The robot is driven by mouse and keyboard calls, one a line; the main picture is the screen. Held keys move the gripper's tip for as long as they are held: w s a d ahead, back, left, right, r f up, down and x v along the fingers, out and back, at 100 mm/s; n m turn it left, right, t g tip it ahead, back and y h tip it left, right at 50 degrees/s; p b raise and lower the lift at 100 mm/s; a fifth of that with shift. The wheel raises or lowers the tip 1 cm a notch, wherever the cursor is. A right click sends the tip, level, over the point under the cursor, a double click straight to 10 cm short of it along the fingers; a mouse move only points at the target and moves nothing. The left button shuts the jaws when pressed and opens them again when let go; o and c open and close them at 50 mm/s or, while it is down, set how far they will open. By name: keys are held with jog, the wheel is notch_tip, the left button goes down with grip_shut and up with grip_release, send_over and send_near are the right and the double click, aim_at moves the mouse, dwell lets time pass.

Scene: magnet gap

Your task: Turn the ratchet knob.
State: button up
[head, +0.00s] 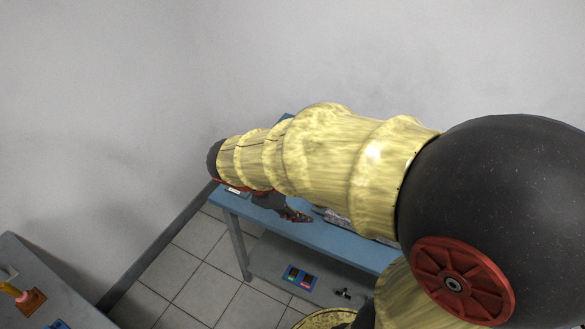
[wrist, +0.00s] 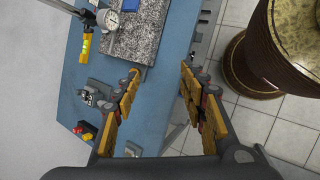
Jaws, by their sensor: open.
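My gripper (wrist: 160,74) is open and empty in the wrist view, its two fingers spread over the edge of the blue bench top (wrist: 160,88). In the head view my gripper (head: 297,215) shows small and dark below my arm, above the same bench. I cannot make out a ratchet knob for certain. A small grey and black device (wrist: 92,97) lies on the bench left of the fingers, apart from them; it is too small to tell what it is. My arm hides much of the bench in the head view.
A granite plate (wrist: 138,35) with a dial gauge (wrist: 107,20) and a yellow cylinder (wrist: 85,47) are at the top of the wrist view. Red and yellow pieces (wrist: 85,130) sit lower left. A lower shelf (head: 262,262) holds a blue box (head: 300,277). Another table (head: 50,285) stands left.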

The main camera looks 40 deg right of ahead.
jog(key=w+d+f+n+h+p, duration=0.45)
jog(key=w+d+n+h, duration=0.45)
jog(key=w+d+n, duration=0.45)
jog(key=w+f+n+t, duration=0.2)
jog(key=w+f+n, duration=0.1)
jog(key=f+n, duration=0.1)
jog(key=w+f+n+t+p, duration=0.1)
jog(key=w+f+n+t, duration=0.2)
jog(key=f, duration=0.4)
jog(key=w+f+n+t+p, duration=0.1)
jog(key=w+f+n+t, duration=0.2)
jog(key=w+f+n, duration=0.1)
jog(key=shift+d+f+n+h, duration=0.2)
jog(key=shift+f+n+h, duration=0.2)
jog(key=shift+f+n, duration=0.55)
jog(key=x, duration=0.7)
jog(key=shift+w+d+f, duration=0.1)
jog(key=shift+d+f, duration=0.1)
jog(key=shift+d, duration=0.05)
jog(key=shift+c, duration=0.5)
grip_shut()
